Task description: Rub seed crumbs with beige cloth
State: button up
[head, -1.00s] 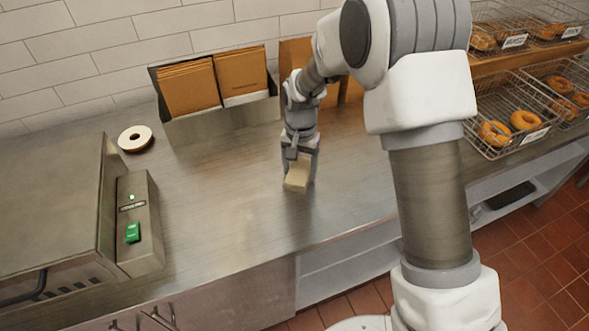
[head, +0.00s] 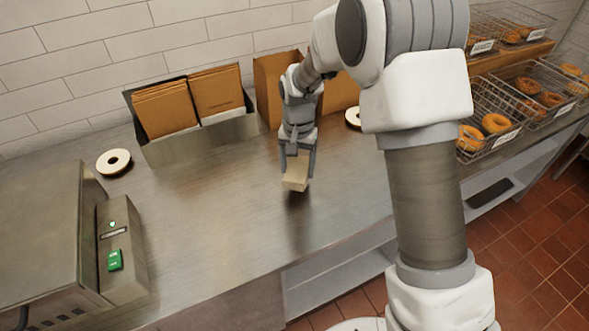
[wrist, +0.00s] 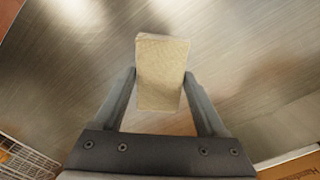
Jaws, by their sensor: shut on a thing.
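My gripper (head: 297,172) is shut on the beige cloth (head: 295,184), a folded block held between the two fingers over the steel counter (head: 210,225). In the wrist view the cloth (wrist: 162,75) stands out past the fingertips, gripped from both sides. A dark shadow lies on the counter just below it in the head view. I cannot tell whether the cloth touches the counter. I cannot make out any seed crumbs in either view.
A steel holder with brown paper bags (head: 165,107) stands by the wall. A tape roll (head: 114,161) lies left of it, and another (head: 353,117) behind my arm. A steel machine (head: 120,255) fills the left. Bagel baskets (head: 487,130) stand right. The counter's middle is clear.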

jog(key=shift+r+p, duration=0.95)
jog(key=shift+r, duration=0.9)
jog(key=shift+s, duration=0.1)
